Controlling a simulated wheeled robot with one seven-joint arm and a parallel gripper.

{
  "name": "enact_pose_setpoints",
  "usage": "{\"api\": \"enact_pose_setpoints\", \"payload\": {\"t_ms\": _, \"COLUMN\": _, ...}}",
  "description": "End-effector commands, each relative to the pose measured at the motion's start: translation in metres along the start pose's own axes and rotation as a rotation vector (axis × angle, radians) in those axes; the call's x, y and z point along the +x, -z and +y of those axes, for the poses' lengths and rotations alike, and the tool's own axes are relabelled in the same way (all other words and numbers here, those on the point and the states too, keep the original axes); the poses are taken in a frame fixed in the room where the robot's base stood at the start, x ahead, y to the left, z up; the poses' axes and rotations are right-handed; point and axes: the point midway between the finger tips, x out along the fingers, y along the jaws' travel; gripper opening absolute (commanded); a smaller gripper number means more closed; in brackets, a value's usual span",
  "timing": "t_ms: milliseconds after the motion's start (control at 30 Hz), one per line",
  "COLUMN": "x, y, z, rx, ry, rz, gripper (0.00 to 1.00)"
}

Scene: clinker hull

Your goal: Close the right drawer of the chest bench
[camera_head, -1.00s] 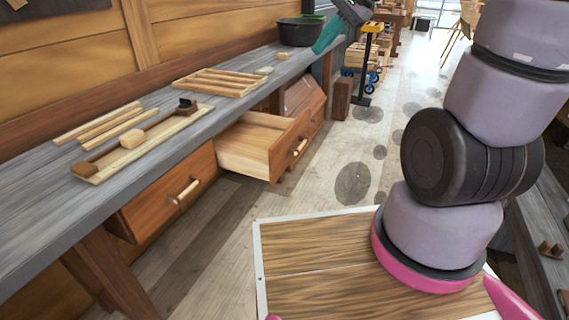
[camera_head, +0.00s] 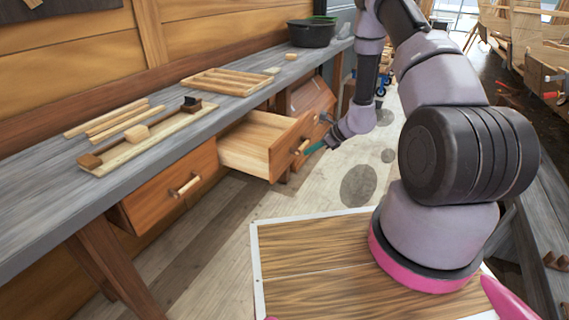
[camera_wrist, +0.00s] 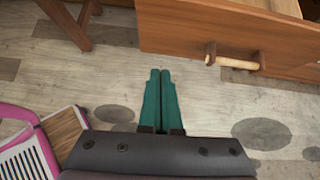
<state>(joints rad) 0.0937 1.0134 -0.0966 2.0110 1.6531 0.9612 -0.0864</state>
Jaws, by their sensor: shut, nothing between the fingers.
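The chest bench (camera_head: 60,215) has a long grey top with wooden drawers below. Its right drawer (camera_head: 245,160) is pulled well out, and its inside looks empty. The drawer's front carries a pale bar handle (camera_head: 303,146); the front (camera_wrist: 180,30) and its handle (camera_wrist: 232,62) also show at the top right of the wrist view. The left drawer (camera_head: 170,185) looks nearly flush. My gripper (camera_head: 310,150) has teal fingers, shut and empty, close to the open drawer's front near its handle. In the wrist view the fingertips (camera_wrist: 160,72) are over the floor, apart from the handle.
On the bench top lie a wooden tray with sticks and blocks (camera_head: 140,140), a slatted frame (camera_head: 228,82) and a black tub (camera_head: 312,33). A bench leg (camera_wrist: 75,25) stands at the wrist view's upper left. The floor before the drawers is clear.

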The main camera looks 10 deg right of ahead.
Motion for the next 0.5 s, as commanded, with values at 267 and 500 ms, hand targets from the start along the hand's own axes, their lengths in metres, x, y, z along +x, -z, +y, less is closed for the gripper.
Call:
{"api": "enact_pose_setpoints", "payload": {"t_ms": 267, "x": 0.025, "y": 0.017, "z": 0.000, "rx": 0.040, "ry": 0.010, "rz": 0.010, "gripper": 0.00}}
{"api": "enact_pose_setpoints", "payload": {"t_ms": 500, "x": 0.073, "y": 0.017, "z": 0.000, "rx": 0.037, "ry": 0.008, "rz": 0.010, "gripper": 0.00}}
